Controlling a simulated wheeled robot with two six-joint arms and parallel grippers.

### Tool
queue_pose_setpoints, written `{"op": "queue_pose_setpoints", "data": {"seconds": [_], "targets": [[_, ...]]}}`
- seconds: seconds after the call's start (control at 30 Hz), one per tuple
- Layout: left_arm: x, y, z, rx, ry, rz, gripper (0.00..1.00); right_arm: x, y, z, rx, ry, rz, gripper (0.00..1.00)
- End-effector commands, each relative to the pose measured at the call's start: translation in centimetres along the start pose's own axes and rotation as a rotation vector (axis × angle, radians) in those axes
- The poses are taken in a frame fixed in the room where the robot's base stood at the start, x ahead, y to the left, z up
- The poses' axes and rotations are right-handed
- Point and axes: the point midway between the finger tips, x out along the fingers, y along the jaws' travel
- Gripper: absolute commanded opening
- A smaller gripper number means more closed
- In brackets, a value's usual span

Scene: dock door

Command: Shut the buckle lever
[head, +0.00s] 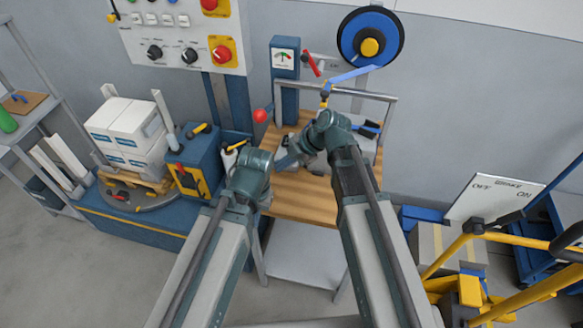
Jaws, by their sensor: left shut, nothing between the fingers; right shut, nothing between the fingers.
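A blue strap (352,75) runs from the blue reel (370,38) on the wall down to a small yellow and blue fitting (325,91) above the wooden table (303,200). I cannot tell whether this fitting is the buckle. A red lever (313,64) sticks up at a slant from a grey bracket left of the reel. My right gripper (323,116) is shut and empty, higher up, just below the fitting. Contact is unclear.
A red ball knob (260,115) stands left of my grippers. A metal rail frame (360,93) rises behind the table. A gauge post (285,60) and control panel (185,35) are at the back. Boxes (130,128) are stacked left; yellow rails (520,290) are right.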

Motion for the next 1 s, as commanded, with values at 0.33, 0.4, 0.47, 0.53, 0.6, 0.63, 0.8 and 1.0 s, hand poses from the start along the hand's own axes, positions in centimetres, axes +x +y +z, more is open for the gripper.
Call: {"op": "queue_pose_setpoints", "data": {"seconds": [0.33, 0.4, 0.47, 0.53, 0.6, 0.63, 0.8, 1.0], "targets": [[-0.1, 0.0, 0.0, 0.0, 0.0, 0.0, 0.0, 1.3, 2.7, 0.1, 0.0, 0.0, 0.0, 0.0], [-0.1, 0.0, 0.0, 0.0, 0.0, 0.0, 0.0, 1.3, 2.8, 0.0, 0.0, 0.0, 0.0, 0.0], [-0.1, 0.0, 0.0, 0.0, 0.0, 0.0, 0.0, 1.3, 2.8, 0.0, 0.001, 0.0, 0.0, 0.0], [-0.1, 0.0, 0.0, 0.0, 0.0, 0.0, 0.0, 1.3, 2.7, 0.0, 0.001, 0.0, 0.0, 0.0], [-0.1, 0.0, 0.0, 0.0, 0.0, 0.0, 0.0, 1.3, 2.7, 0.0, 0.001, 0.0, 0.0, 0.0], [-0.1, 0.0, 0.0, 0.0, 0.0, 0.0, 0.0, 1.3, 2.7, 0.0, 0.001, 0.0, 0.0, 0.0], [-0.1, 0.0, 0.0, 0.0, 0.0, 0.0, 0.0, 1.3, 2.8, 0.0, 0.008, -0.004, 0.005, 0.0], [-0.1, 0.0, 0.0, 0.0, 0.0, 0.0, 0.0, 1.6, 3.1, -0.1, 0.067, -0.034, 0.036, 0.0]]}}
